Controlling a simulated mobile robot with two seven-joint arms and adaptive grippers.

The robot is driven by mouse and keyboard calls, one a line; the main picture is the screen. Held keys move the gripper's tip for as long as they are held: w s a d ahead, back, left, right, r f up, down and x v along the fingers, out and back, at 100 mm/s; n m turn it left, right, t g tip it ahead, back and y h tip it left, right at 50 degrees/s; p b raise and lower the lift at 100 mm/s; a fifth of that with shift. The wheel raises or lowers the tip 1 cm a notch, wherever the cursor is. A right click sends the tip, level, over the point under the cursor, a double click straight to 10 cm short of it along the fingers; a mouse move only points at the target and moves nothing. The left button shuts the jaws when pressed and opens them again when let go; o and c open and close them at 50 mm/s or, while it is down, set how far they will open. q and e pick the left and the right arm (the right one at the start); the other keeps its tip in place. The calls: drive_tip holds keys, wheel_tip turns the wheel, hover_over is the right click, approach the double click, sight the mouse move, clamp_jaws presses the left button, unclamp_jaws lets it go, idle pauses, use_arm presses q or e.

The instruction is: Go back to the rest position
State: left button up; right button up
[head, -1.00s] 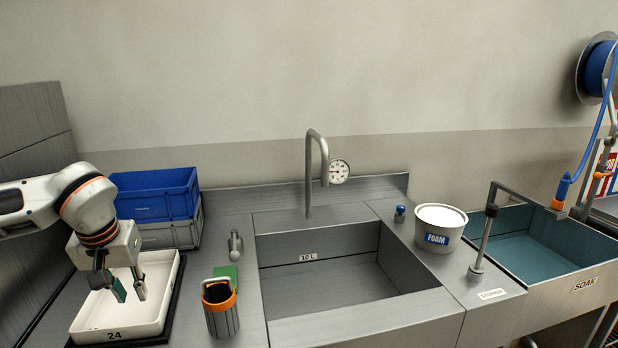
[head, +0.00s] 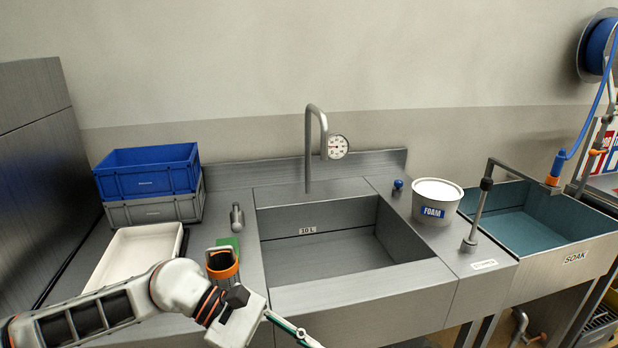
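My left arm reaches in from the lower left of the head view. My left gripper (head: 295,333) is low in the picture, in front of the sink, pointing right and down. One thin finger with a green strip shows; the fingertips run toward the bottom edge, so I cannot tell whether it is open or shut. I see nothing held in the visible part. My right gripper is not in view.
A white tray (head: 143,240) lies left, partly behind my arm. An orange-rimmed dark container (head: 222,262) stands close behind my wrist. The sink (head: 335,255) looks empty. A FOAM tub (head: 437,200) and the soak basin (head: 540,225) are right. Blue and grey crates (head: 148,180) stand at the back left.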

use_arm(q)
drive_tip(key=w+d+r+n+t+h, duration=0.1)
drive_tip(key=d+r+n+t+h, duration=0.6)
drive_tip(key=n, duration=0.9)
drive_tip(key=w+a+f+n+t+y, duration=0.25)
drive_tip(key=a+f+n+t, duration=0.2)
drive_tip(key=n, duration=0.55)
drive_tip(key=w+a+f+n+t+y, duration=0.2)
drive_tip(key=w+a+f+n+t, duration=0.25)
drive_tip(key=n, duration=0.55)
drive_tip(key=s+a+f+n+t+y, duration=0.2)
drive_tip(key=a+f+n+y, duration=0.65)
drive_tip(key=f+n, duration=0.35)
drive_tip(key=s+a+f+n+g+y, duration=0.1)
drive_tip(key=s+a+f+n+g, duration=0.1)
drive_tip(key=s+a+f+n, duration=0.2)
drive_tip(key=s+a+f+n+g+y, duration=0.2)
drive_tip(key=s+a+f+n, duration=0.3)
drive_tip(key=s+f, duration=0.3)
wheel_tip(320, 180, down, 4)
drive_tip(key=shift+a+f+g, duration=0.2)
drive_tip(key=shift+a+g, duration=0.05)
drive_tip(key=shift+g, duration=0.05)
